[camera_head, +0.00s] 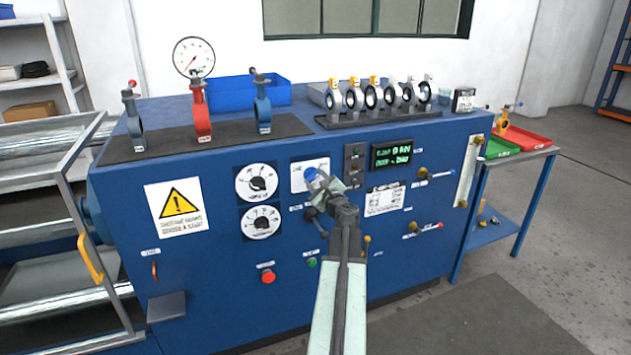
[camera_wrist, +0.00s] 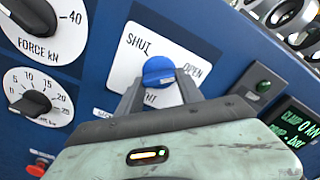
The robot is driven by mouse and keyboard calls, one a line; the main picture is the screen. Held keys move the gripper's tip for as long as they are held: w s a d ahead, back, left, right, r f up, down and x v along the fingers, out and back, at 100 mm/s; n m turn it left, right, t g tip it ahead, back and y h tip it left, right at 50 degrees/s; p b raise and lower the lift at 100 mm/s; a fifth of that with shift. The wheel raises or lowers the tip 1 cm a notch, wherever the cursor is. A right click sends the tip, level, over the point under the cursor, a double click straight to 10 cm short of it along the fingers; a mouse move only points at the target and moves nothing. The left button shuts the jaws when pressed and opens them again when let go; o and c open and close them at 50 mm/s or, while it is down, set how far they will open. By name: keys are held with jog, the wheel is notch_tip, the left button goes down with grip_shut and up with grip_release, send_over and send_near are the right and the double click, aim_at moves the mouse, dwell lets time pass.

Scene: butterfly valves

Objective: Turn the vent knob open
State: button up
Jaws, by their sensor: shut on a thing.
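The blue knob (camera_wrist: 158,70) sits on a white plate (camera_wrist: 124,42) on the blue front panel. The plate reads "SHUT" at its upper left and "OPEN" at its right; its lower lettering is partly hidden. My gripper (camera_wrist: 160,90) has one finger on each side of the knob and is shut on it. The knob's pointing direction is not clear. In the head view the knob (camera_head: 310,173) shows at the tip of my gripper (camera_head: 322,184), and my arm covers part of the panel below.
Two black-pointer dials (camera_head: 258,183) (camera_head: 260,221) are left of the plate. A green display (camera_head: 391,153) and green button (camera_wrist: 263,86) are to its right. A red button (camera_head: 267,276) is lower left.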

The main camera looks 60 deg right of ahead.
jog(key=shift+w+m, duration=0.1)
jog(key=shift+m, duration=0.7)
jog(key=o, duration=1.4)
jog(key=v, duration=0.7)
jog(key=shift+s+a, duration=0.25)
jog(key=shift+a, duration=0.05)
